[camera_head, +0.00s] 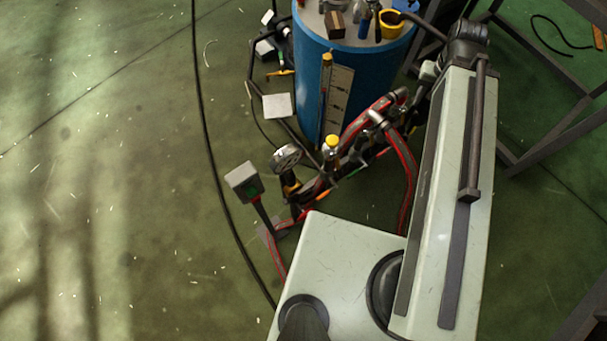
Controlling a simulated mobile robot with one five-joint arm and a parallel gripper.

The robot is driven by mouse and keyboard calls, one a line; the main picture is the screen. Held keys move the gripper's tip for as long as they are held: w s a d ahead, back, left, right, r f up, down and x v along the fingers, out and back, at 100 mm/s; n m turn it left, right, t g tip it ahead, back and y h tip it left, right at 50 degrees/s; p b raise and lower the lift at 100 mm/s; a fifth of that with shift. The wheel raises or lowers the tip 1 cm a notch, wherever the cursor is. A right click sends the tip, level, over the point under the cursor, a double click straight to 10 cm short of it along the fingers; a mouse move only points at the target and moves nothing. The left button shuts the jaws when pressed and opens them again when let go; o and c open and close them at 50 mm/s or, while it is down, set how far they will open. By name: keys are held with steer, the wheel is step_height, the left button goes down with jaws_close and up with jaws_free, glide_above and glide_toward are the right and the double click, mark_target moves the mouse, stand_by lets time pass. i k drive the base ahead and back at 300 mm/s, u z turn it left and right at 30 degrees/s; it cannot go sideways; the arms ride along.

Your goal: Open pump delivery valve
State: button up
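A pump assembly with red-striped pipes or hoses (404,165) runs along the floor in front of a blue drum (375,75). A yellow-capped fitting (333,142) stands upright on it. A round gauge (287,157) sits to its left, above a black and yellow fitting (291,187). I cannot tell which fitting is the delivery valve or whether it is open. My pale arm link (455,160) crosses the right side, up to a dark joint at the top. I cannot make out my gripper, and the arm covers part of the scene to the right of the pump.
A grey box on a post (243,181) stands left of the gauge. Loose tools and a yellow cup (391,23) are on the drum top. A black cable (205,130) crosses the floor. A dark metal frame (560,135) stands at right. Green floor at left is mostly clear.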

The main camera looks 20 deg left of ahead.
mark_target(302, 218)
steer(key=z, duration=0.05)
steer(key=k, duration=1.05)
steer(key=z, duration=0.7)
steer(key=k, duration=1.25)
steer(key=u, duration=2.5)
